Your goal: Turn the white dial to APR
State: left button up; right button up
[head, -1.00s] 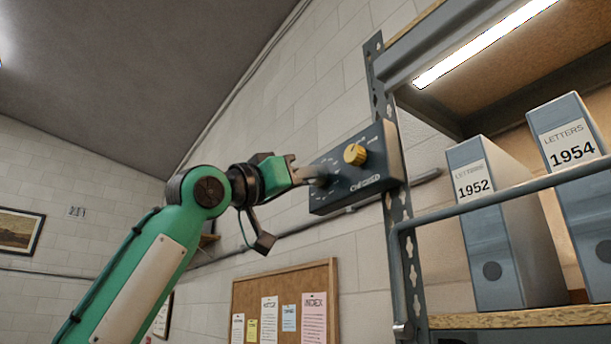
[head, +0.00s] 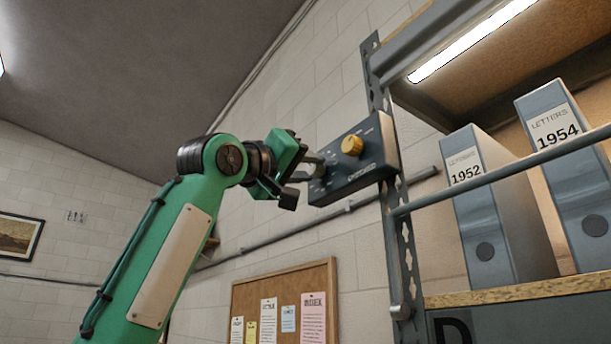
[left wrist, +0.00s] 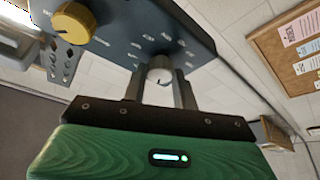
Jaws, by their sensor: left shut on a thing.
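The white dial (left wrist: 160,72) is on a dark control box (head: 362,182) fixed to the shelf upright. In the left wrist view it sits between the fingers of my left gripper (left wrist: 160,88), which is shut on it. A dark pointer line shows on its face, but I cannot read which label it points at. Small pale labels (left wrist: 165,37) ring the dial, too blurred to read surely. My right gripper is not in view.
A yellow knob (head: 352,145) is on the same box, beside the white dial. Metal shelving with binders (head: 486,215) stands to the right, with a rail (head: 500,172) in front. A corkboard (head: 285,300) hangs on the wall below.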

pick_arm(q)
jog(key=n+y, duration=0.1)
jog(key=n, duration=0.2)
jog(key=shift+s+d+n+y+b, duration=0.1)
jog(key=shift+n+y+b, duration=0.2)
jog(key=shift+b, duration=0.05)
jog(key=shift+r+n+t+y, duration=0.15)
jog(key=shift+n+y, duration=0.25)
jog(key=shift+n, duration=0.55)
jog(key=shift+n+t+y, duration=0.25)
jog(key=shift+n+y, duration=0.15)
jog(key=shift+n, duration=0.55)
jog(key=shift+n+y, duration=0.3)
jog(key=o, duration=1)
jog(key=shift+c, duration=0.2)
